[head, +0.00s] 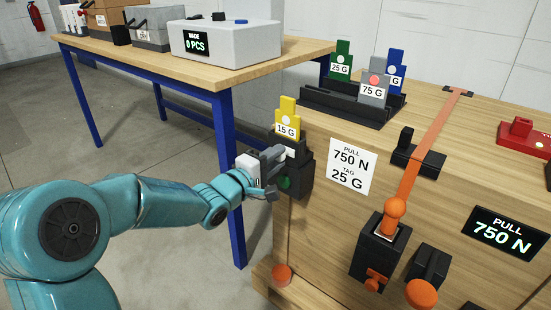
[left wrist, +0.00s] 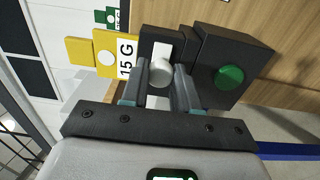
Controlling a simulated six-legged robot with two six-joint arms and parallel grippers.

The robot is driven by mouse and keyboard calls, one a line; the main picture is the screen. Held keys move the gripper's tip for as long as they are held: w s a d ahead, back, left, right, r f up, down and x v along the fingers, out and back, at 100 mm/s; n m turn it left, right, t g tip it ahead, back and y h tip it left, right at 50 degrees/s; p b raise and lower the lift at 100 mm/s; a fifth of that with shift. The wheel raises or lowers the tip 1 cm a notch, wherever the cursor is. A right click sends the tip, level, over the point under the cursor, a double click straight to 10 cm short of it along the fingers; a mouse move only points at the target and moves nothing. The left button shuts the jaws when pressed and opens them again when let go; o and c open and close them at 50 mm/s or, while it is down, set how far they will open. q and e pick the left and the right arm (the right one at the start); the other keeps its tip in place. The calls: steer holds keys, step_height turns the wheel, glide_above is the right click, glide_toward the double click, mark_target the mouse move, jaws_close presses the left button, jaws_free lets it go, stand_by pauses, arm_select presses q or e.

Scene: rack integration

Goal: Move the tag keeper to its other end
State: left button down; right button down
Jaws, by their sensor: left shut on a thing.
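The tag holder is a black block (head: 304,172) on the left end of the wooden crate, with a green button (head: 284,182) low on it. A yellow 15 G tag (head: 287,121) stands upright in its top. In the left wrist view the tag (left wrist: 112,55) lies to the left and the green button (left wrist: 229,76) to the right. My left gripper (head: 270,161) is at the holder, shut on a small pale round knob (left wrist: 160,73), which I take for the tag keeper. A white strip shows beside the knob; the keeper's full travel is hidden. My right gripper is not in view.
A black rack (head: 350,108) on the crate holds green 25 G, grey 75 G and blue tags. A label (head: 352,165) reads pull 750 N, tag 25 G. An orange strap (head: 430,140) and black tensioner stand right. A blue-legged table (head: 140,60) is behind.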

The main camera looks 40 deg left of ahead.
arm_select(q)
steer(key=shift+d+f, duration=0.1)
steer(key=shift+d, duration=0.2)
steer(key=c, duration=0.9)
jaws_free()
steer(key=shift+d, duration=0.1)
steer(key=shift+a, duration=0.25)
steer(key=shift+s, duration=0.25)
steer(key=s+p, duration=0.1)
steer(key=s, duration=0.4)
steer(key=s+a+p, duration=0.1)
steer(key=s, duration=0.4)
steer(key=s+p, duration=0.2)
steer(key=s, duration=0.3)
steer(key=shift+s+a, duration=0.15)
steer(key=shift+s, duration=0.25)
